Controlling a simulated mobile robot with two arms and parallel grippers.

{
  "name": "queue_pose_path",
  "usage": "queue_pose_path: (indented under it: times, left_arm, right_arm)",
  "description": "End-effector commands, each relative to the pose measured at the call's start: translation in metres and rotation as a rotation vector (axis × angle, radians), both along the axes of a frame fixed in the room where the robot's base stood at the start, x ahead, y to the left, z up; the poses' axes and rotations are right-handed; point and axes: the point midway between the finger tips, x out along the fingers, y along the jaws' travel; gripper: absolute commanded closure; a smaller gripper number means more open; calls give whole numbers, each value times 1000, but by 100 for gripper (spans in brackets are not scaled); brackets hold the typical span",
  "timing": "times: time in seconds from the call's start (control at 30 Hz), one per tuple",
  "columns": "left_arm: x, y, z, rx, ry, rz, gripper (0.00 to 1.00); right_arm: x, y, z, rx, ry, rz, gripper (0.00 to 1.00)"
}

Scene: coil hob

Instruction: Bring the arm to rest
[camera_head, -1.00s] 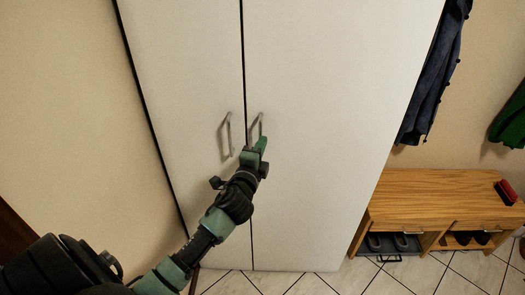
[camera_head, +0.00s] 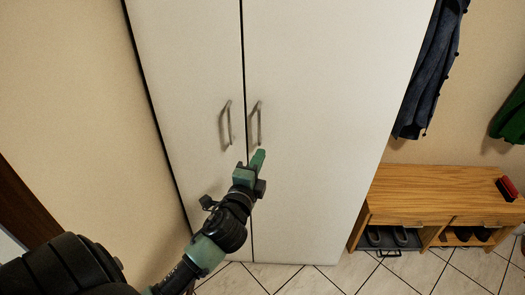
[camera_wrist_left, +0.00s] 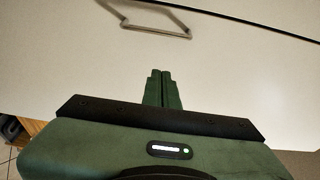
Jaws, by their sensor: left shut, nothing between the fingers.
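My left gripper (camera_head: 260,156) is shut and empty. In the head view it lies in front of the white wardrobe (camera_head: 320,130), a little below the right door's handle (camera_head: 259,123). The left door's handle (camera_head: 227,122) is up and to the left of it. In the left wrist view the two green fingers (camera_wrist_left: 162,88) are together with nothing between them. A metal handle (camera_wrist_left: 155,32) lies beyond the fingertips, apart from them. Both wardrobe doors look closed. My right gripper does not show.
A wooden shoe bench (camera_head: 435,185) stands to the right of the wardrobe, with shoes below and a red brush (camera_head: 507,189) on top. A dark blue jacket (camera_head: 432,70) and a green garment (camera_head: 511,118) hang above. Tiled floor (camera_head: 300,281) is clear in front.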

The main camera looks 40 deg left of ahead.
Motion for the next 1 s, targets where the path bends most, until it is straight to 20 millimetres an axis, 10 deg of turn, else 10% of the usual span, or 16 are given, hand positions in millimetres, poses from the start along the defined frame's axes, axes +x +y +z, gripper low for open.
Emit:
queue_pose_path:
  times: [0.33,0.47,0.77,1.0]
  left_arm:
    - [-11,-4,-1,-3,3,1,100]
    - [-7,-5,-32,-50,51,-5,100]
    - [-29,-22,-239,-390,359,9,100]
    - [-111,-48,-402,-702,609,122,100]
  right_arm:
    - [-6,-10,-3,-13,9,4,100]
    - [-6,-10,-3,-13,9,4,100]
    - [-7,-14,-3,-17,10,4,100]
    - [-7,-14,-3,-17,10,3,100]
